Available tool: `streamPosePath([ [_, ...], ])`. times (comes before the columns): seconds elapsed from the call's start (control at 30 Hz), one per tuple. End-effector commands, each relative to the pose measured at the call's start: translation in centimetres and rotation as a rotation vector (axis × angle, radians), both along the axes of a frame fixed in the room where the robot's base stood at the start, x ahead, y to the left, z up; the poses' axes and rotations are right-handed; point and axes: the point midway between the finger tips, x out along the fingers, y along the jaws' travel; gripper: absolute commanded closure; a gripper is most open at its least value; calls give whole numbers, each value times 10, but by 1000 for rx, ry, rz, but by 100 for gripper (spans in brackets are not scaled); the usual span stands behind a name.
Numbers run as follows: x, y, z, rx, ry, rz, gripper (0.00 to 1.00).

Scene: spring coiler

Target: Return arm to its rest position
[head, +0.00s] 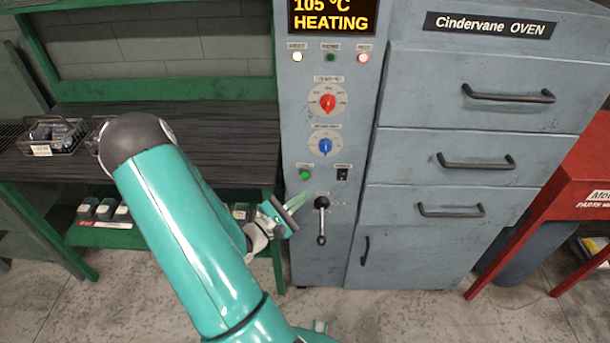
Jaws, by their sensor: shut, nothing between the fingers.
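My gripper (292,212) is shut and empty, at the end of my teal arm. It is in front of the oven's control panel, just left of a black-knobbed lever (322,222); I cannot tell whether they touch. My arm rises from the bottom of the view, bends at a dark joint in front of the bench, and comes back down to the gripper. The grey Cindervane oven (440,80) stands at centre right. Its display (332,16) reads 105 °C HEATING.
A green bench (230,130) with a dark top stands at the left, with a wire basket (50,137) on it and small bins (104,210) below. A red table (590,165) is at the right edge. Bare floor (410,305) shows in front of the oven.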

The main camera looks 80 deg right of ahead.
Motion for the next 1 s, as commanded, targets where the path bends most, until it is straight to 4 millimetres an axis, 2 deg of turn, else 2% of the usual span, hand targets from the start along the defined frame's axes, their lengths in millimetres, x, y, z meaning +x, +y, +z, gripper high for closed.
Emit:
streamPosePath([
  [0.83, 0, 0, 0, -1, -1, 0, 100],
  [1.0, 7, 6, 10, -3, -44, -26, 100],
])
